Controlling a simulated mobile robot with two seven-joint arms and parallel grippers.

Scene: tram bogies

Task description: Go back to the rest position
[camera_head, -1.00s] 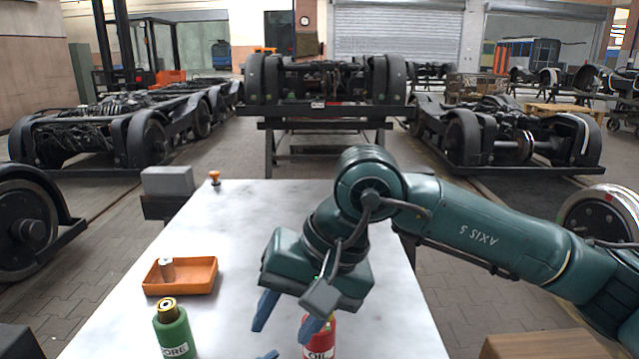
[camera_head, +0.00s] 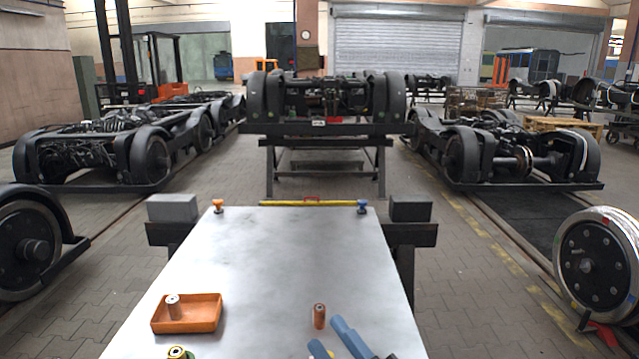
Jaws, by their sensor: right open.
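My right gripper (camera_head: 327,332) shows at the bottom edge, low right of the middle, as two blue fingers with a gap between them. It is open and I see nothing between the fingers. The rest of my right arm is out of the picture. The fingers show over the front part of the pale table (camera_head: 270,260), just below a small copper-coloured cylinder (camera_head: 319,315). I cannot tell whether they touch anything. My left gripper is not in view.
An orange knob (camera_head: 217,205), a blue knob (camera_head: 362,206) and a yellow bar (camera_head: 308,203) line the back edge. The table's middle is clear.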

